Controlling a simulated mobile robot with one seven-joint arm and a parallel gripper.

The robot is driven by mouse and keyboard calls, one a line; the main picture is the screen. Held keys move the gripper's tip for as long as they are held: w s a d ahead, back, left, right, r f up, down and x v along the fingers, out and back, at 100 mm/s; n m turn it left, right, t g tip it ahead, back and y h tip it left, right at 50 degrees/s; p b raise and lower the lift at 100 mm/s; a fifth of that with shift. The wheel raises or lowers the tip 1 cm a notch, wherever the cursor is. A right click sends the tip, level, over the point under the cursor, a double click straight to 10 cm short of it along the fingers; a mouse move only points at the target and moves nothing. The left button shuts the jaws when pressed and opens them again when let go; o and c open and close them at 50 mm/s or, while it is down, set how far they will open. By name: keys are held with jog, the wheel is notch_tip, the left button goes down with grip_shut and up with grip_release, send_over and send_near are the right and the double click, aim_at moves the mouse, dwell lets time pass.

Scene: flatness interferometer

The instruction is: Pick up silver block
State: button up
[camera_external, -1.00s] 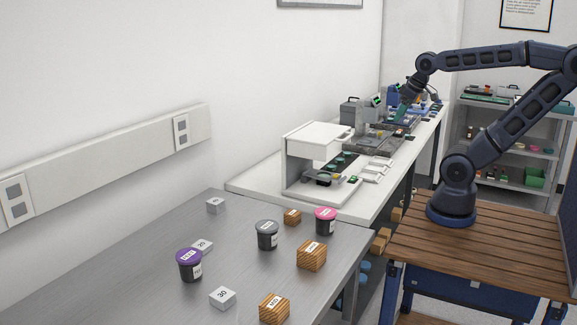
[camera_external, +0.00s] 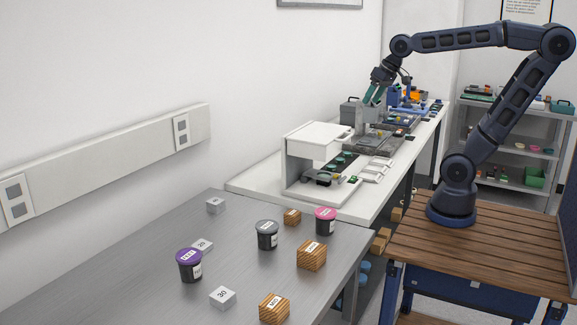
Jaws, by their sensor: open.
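Three small silver-grey blocks rest on the metal table in the external view. One silver block (camera_external: 215,205) is at the back left, a second (camera_external: 201,246) labelled 20 is partly hidden behind a purple-lidded jar, and a third (camera_external: 222,298) labelled 30 is near the front. My gripper (camera_external: 373,96) is open, pointing down over the far white bench, well away from these three blocks. It is small in the picture, and I cannot tell whether a silver block lies beneath it.
The metal table (camera_external: 130,275) also carries a purple-lidded jar (camera_external: 190,265), a grey-lidded jar (camera_external: 267,235), a pink-lidded jar (camera_external: 325,222) and wooden blocks (camera_external: 311,256). A white instrument (camera_external: 318,140) and other equipment crowd the white bench (camera_external: 258,180).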

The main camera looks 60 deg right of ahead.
jog(key=w+a+f+m+y, duration=0.15)
jog(key=w+a, duration=0.25)
jog(key=a, duration=0.7)
jog(key=w+a+f+m+g+y, duration=0.15)
jog(key=w+a, duration=0.25)
jog(key=a, duration=0.6)
jog(key=w+a+m+t+y, duration=0.15)
jog(key=w+a, duration=0.25)
jog(key=a, duration=0.7)
jog(key=s+a+r+m+g+y, duration=0.15)
jog(key=a+m+g+y, duration=0.6)
jog(key=a, duration=2.55)
jog(key=m+t, duration=0.4)
jog(key=m, duration=0.2)
send_near(229, 291)
jog(key=shift+w+d+f+y, duration=0.15)
jog(key=shift+w+d+f, duration=0.1)
jog(key=shift+d, duration=0.2)
jog(key=shift+w+d+f+y, duration=0.15)
jog(key=shift+w+d, duration=0.15)
jog(key=shift+d, duration=0.2)
jog(key=shift+a+f, duration=0.1)
jog(key=shift+a, duration=0.05)
jog(key=shift+s+x, duration=0.15)
jog(key=shift+x, duration=2.5)
jog(key=shift+s+x, duration=0.1)
jog(key=shift+x, duration=2.5)
jog(key=shift+c, duration=0.4)
